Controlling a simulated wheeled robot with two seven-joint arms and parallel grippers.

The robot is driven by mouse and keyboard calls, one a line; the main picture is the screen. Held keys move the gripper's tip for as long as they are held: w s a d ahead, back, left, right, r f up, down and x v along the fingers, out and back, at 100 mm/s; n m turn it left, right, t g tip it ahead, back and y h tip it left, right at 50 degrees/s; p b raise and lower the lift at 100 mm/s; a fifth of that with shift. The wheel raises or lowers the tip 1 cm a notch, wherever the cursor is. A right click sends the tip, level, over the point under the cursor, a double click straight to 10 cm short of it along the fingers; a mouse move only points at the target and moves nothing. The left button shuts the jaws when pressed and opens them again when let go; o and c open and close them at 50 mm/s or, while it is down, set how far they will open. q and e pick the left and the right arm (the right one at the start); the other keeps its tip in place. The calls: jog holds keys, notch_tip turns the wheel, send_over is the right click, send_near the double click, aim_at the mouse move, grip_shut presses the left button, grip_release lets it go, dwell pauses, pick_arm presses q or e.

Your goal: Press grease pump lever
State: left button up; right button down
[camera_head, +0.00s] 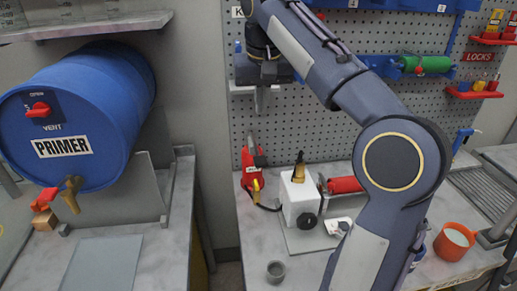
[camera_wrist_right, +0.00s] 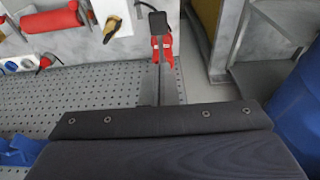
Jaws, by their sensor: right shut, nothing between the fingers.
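A red device (camera_head: 246,170), which looks like the grease pump, stands at the back left of the bench against the pegboard, with a dark upright part and a yellow piece. It also shows at the top of the right wrist view (camera_wrist_right: 162,48), with a black end piece above the red. My right gripper (camera_head: 261,110) is shut and empty, pointing down above the red device, apparently apart from it. Its closed fingers (camera_wrist_right: 166,85) partly overlap the device in the wrist view. I cannot make out the lever clearly. My left gripper is out of view.
A white coater unit (camera_head: 300,199) with a red roller (camera_head: 345,185) stands right of the device. A blue primer drum (camera_head: 80,115) lies on its stand at left. An orange cup (camera_head: 453,242) and a small grey cup (camera_head: 275,271) stand on the bench. The pegboard (camera_head: 300,130) is close behind.

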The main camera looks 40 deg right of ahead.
jog(key=shift+f, duration=0.1)
jog(key=b, duration=0.2)
send_over(260, 159)
jog(key=f, duration=1.2)
jog(key=shift+s+a+f, duration=0.15)
jog(key=shift+s, duration=0.15)
jog(key=shift+a+f, duration=0.1)
jog(key=shift+f, duration=0.55)
